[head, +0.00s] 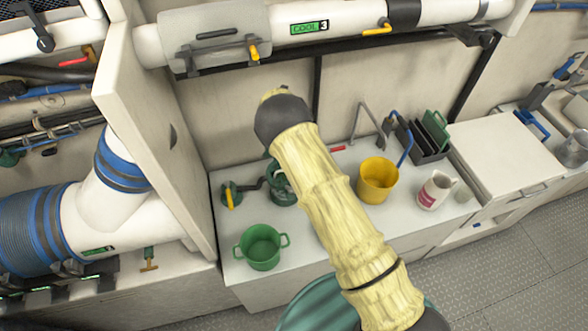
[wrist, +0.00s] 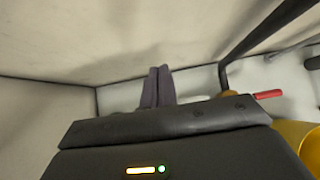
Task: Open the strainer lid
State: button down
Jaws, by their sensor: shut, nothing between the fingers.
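A dark green round fitting with a greyish top, which looks like the strainer (head: 283,192), stands on the white counter in the head view. My arm partly covers it, so I cannot make out its lid clearly. My gripper (wrist: 158,88) shows in the wrist view with its two dark fingers together and nothing between them. The fingertips point toward the pale back wall and counter corner. In the head view my arm hides the gripper. No strainer lid can be made out in the wrist view.
A yellow-handled valve (head: 231,196) sits left of the strainer. A green pot (head: 261,248) stands in front, a yellow pot (head: 378,181) to the right, then a white mug (head: 436,190). A red handle (wrist: 268,94) lies right of my fingers. A white panel (head: 150,130) bounds the left.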

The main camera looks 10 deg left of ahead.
jog(key=shift+s+a, duration=0.1)
jog(key=shift+a, duration=0.05)
dwell(0.3)
dwell(0.4)
notch_tip(320, 180, up, 10)
jog(key=s+d+p, duration=0.1)
jog(key=s+p, duration=0.1)
jog(key=p, duration=0.2)
jog(key=shift+s+f, duration=0.15)
jog(key=shift+f, duration=0.05)
jog(key=shift+d, duration=0.15)
